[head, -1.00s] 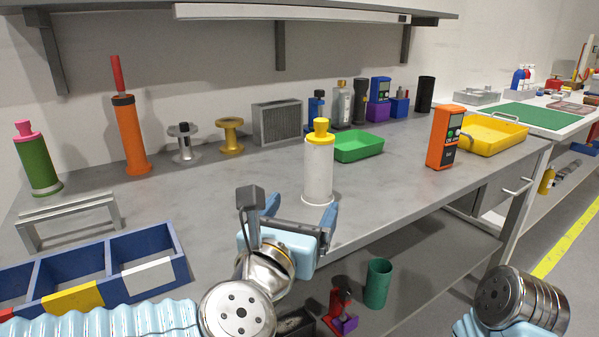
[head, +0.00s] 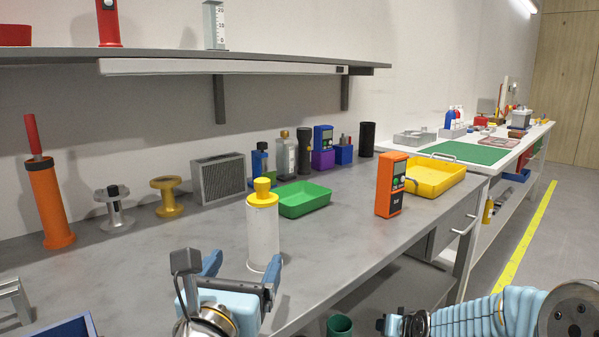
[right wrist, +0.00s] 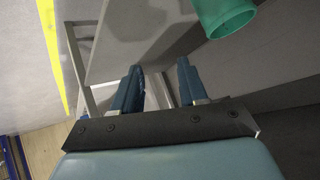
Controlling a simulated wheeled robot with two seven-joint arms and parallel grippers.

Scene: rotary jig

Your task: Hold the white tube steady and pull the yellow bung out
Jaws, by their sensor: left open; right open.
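The white tube (head: 263,236) stands upright on the grey bench near its front edge. The yellow bung (head: 262,193) sits in its top, with a wide rim and a narrower knob. My left gripper (head: 240,264) is open just in front of and left of the tube's lower part, its blue fingers pointing toward it; contact cannot be told. My right gripper (right wrist: 160,85) is open and empty in the right wrist view, away from the tube. In the head view my right arm comes in at the lower right.
A green tray (head: 302,199) stands behind the tube, and an orange meter (head: 391,185) to its right. A yellow tray (head: 437,178) is farther right. Spools and an orange cylinder (head: 50,203) stand left. A green cup (right wrist: 226,14) is below the bench top. Bench between tube and meter is clear.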

